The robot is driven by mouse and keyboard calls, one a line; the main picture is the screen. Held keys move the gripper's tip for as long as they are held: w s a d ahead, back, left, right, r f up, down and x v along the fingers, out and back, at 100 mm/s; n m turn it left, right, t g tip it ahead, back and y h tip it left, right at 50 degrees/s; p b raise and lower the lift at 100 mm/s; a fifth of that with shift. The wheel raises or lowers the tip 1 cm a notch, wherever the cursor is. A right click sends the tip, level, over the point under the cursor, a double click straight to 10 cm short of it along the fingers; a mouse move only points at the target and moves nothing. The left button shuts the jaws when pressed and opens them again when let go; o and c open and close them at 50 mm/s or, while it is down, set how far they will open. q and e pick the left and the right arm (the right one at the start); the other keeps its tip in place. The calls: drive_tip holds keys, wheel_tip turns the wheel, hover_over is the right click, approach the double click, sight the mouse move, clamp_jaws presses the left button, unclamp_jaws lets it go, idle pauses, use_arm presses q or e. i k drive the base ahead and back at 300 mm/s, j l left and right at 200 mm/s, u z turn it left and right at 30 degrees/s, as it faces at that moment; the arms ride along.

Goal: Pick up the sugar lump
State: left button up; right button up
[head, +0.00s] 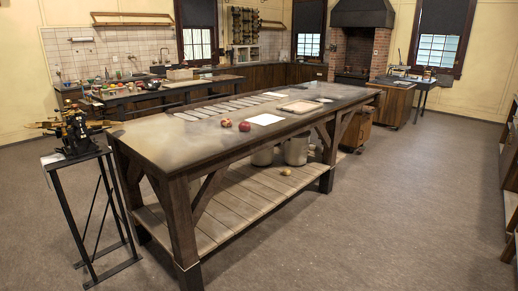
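A dark machine with brass-coloured parts (76,132), perhaps the drop roller, stands on a tall narrow black stand (75,159) at the left. Neither of my grippers is in view.
Floor (400,220) is clear at the right.

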sight(226, 124)
drive_tip(key=i+j+z, duration=0.1)
drive_tip(key=i+z, duration=0.4)
drive_tip(key=i, duration=1.6)
